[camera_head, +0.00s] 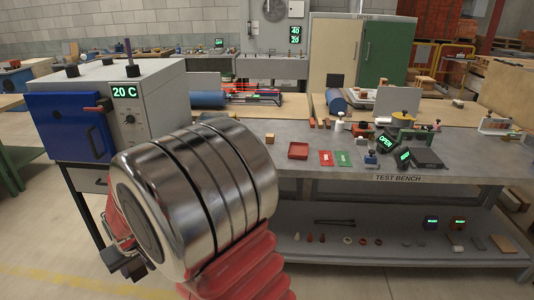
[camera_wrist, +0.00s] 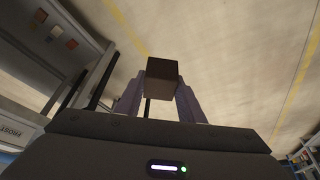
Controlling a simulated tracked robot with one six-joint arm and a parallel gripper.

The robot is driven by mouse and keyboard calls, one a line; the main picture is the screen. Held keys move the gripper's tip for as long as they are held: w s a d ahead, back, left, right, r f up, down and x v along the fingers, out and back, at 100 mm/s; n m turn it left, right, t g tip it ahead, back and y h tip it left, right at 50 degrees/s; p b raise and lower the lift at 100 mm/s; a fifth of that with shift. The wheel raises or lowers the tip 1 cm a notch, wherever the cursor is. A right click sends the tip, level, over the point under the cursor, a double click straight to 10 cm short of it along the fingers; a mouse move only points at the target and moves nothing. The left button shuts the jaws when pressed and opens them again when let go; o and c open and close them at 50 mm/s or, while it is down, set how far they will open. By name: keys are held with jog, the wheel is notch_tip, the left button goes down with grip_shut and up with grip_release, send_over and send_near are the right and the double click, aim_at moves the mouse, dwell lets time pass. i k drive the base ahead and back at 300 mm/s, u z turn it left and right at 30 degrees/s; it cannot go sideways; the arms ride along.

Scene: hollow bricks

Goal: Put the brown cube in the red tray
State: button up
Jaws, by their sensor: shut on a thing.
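My gripper (camera_wrist: 160,92) is shut on a brown cube (camera_wrist: 163,70) in the wrist view. The cube sits between the two finger ends, with the concrete floor behind it. In the head view my arm fills the lower left, and the cube cannot be made out there. The red tray (camera_head: 298,151) is a small shallow square near the front left of the grey test bench. It looks empty.
A small brown block (camera_head: 270,138) stands behind the tray's left side. An oven with a blue door (camera_head: 68,127) stands at left. A lower shelf (camera_head: 400,261) holds several small parts.

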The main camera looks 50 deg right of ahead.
aim_at(298, 152)
jog(key=u, duration=1.1)
jog(key=i, duration=0.1)
jog(key=z, duration=2.45)
jog(key=i, duration=1)
jog(key=u, duration=0.15)
jog(key=k, duration=0.9)
